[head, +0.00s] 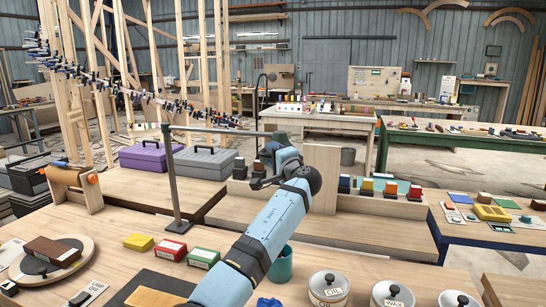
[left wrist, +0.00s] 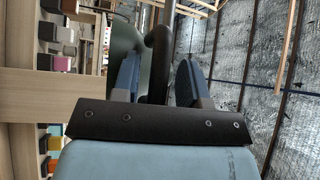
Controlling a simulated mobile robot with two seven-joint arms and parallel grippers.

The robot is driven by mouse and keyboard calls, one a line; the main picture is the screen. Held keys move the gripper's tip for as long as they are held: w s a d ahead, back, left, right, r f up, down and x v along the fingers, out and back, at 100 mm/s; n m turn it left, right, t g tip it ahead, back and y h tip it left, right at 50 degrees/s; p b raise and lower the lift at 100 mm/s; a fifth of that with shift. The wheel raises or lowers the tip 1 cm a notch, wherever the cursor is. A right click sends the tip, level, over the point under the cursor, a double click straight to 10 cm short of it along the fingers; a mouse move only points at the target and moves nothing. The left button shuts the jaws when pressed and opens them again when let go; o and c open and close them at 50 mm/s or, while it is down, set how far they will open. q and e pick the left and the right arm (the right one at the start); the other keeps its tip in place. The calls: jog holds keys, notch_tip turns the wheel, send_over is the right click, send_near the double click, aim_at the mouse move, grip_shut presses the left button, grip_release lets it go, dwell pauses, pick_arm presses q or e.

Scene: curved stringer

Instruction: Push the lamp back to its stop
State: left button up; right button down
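The lamp stands on the wooden bench, with a dark upright post (head: 173,180) on a flat base and a thin horizontal arm (head: 215,130) reaching right from its top. My left gripper (head: 262,170) is at the right end of this arm and hides much of the lamp head there. In the left wrist view a dark looped handle (left wrist: 158,65) lies between the two fingers of my left gripper (left wrist: 158,78), with a grey-green rounded part (left wrist: 121,45) behind the left finger. The fingers stand apart around the handle; whether both press on it is unclear. My right gripper is not in view.
Yellow, red and green boxes (head: 203,257) lie in front of the post. A teal cup (head: 281,265) and white canisters (head: 328,290) stand near my forearm. Purple and grey toolboxes (head: 205,162) stand behind the post. An upright wooden panel (head: 322,170) is just right of my gripper.

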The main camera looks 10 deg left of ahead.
pick_arm(q)
jog(key=shift+s+f, duration=0.15)
jog(key=shift+f, duration=0.05)
jog(key=shift+s+d+f, duration=0.1)
jog(key=shift+s+d, duration=0.05)
jog(key=shift+d, duration=0.05)
jog(key=v, duration=1.3)
jog(key=shift+s+d, duration=0.1)
